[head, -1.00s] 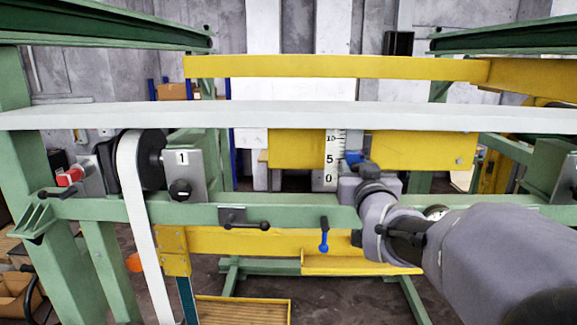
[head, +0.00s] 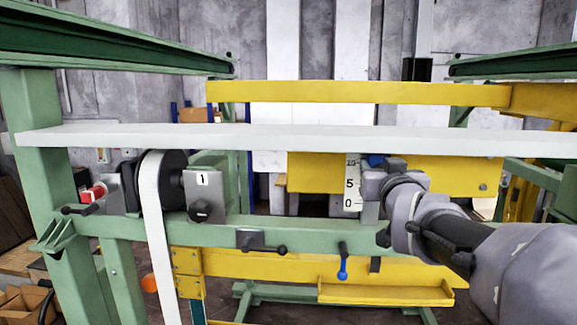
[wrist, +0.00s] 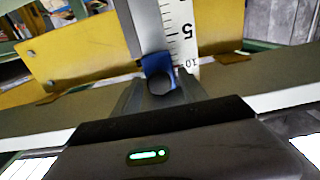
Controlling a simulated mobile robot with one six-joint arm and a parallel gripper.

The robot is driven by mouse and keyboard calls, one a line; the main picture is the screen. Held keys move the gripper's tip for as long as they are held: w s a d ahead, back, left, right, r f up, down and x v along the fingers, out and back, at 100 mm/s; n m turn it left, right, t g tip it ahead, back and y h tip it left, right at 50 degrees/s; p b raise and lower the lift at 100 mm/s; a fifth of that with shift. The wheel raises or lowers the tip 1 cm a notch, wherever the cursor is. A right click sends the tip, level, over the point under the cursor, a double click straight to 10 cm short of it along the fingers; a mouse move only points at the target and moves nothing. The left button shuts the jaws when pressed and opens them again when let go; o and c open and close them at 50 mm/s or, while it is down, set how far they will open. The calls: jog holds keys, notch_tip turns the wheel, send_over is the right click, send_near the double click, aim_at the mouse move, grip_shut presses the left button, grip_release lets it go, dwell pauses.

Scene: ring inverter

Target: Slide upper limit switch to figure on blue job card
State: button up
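The upper limit switch appears as a small blue block (head: 376,160) beside the white number scale (head: 352,184). In the wrist view the blue block (wrist: 158,64) with a dark round knob sits on a grey rail (wrist: 149,25), close to the 10 mark of the scale (wrist: 180,35). My gripper (wrist: 158,92) has a finger on each side of the knob and looks shut on it. In the head view my gripper (head: 378,182) reaches the rail from the right. No blue job card shows in these frames.
A long white strip (head: 300,137) crosses just above my gripper and hides the upper scale. A yellow plate (head: 440,178) stands behind. A unit marked 1 (head: 204,195) is at left.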

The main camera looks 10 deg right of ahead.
jog(key=b+v, duration=0.2)
jog(key=v, duration=1.5)
jog(key=s+a+f+m+g+y+b, duration=0.1)
jog(key=s+a+f+g+b, duration=0.1)
jog(key=f+b, duration=0.9)
jog(key=s+a+f+g+y+b, duration=0.15)
jog(key=f+b, duration=0.35)
jog(key=f, duration=1.1)
jog(key=s+a+f+m+g+b, duration=0.1)
jog(key=s+a+f+g+b, duration=0.15)
jog(key=f+b, duration=0.85)
jog(key=s+a+f+g+y+b, duration=0.1)
jog(key=s+a+f+g+b, duration=0.1)
jog(key=f, duration=0.7)
jog(key=s+a+f+g+y+b, duration=0.1)
jog(key=s+a+f+b, duration=0.3)
jog(key=f, duration=0.5)
jog(key=s+a+f+g+y+b, duration=0.2)
jog(key=s+a+f+b, duration=0.1)
jog(key=f, duration=0.6)
jog(key=shift+a+n+g+b, duration=0.3)
jog(key=shift+a+n+b, duration=0.1)
jog(key=shift+b, duration=0.5)
jog(key=shift+f+y, duration=0.15)
jog(key=shift+y, duration=0.1)
